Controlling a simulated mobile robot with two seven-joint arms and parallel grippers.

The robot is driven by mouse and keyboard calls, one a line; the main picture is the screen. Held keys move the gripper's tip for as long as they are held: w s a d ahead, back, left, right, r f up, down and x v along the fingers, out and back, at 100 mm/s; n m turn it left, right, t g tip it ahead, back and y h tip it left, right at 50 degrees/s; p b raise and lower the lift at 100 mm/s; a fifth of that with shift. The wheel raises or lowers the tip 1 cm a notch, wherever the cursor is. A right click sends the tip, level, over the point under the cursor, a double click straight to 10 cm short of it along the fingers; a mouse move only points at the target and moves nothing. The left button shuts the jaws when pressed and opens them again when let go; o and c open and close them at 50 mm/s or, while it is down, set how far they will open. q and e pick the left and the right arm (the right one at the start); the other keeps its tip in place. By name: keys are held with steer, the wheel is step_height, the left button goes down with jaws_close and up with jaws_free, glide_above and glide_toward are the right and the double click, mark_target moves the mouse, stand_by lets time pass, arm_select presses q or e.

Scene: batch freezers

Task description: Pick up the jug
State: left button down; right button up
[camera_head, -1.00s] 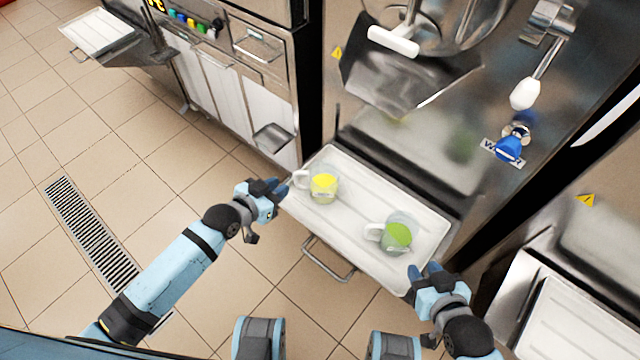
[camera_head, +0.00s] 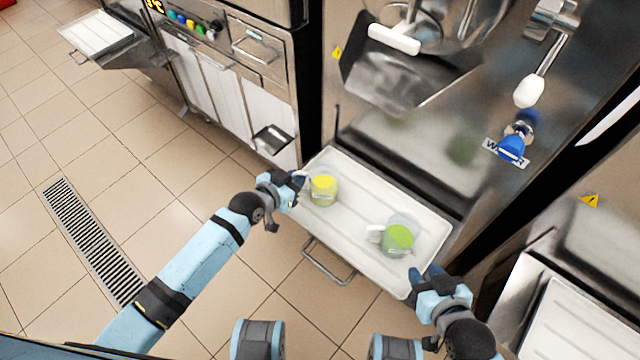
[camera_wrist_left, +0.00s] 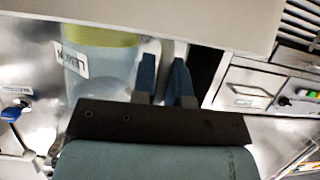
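A clear jug with yellow contents (camera_head: 323,188) stands upright toward the left end of the white tray (camera_head: 350,226). A similar jug with green contents (camera_head: 398,238) stands toward its right end, handle pointing left. My left gripper (camera_head: 296,179) is at the handle side of the yellow jug. In the left wrist view the yellow jug (camera_wrist_left: 105,65) shows a label, and its pale handle (camera_wrist_left: 166,62) appears between my two parted blue fingers. Whether they touch it is unclear. My right gripper (camera_head: 425,273) is open and empty by the tray's front right corner.
The freezer front with a chute (camera_head: 400,80) and a blue-handled tap (camera_head: 513,148) rises behind the tray. A metal rail (camera_head: 328,262) sticks out below the tray front. A steel cabinet (camera_head: 225,85) stands at left. Tiled floor on the left is open.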

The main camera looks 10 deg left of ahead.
arm_select(q)
steer(key=shift+r, duration=0.15)
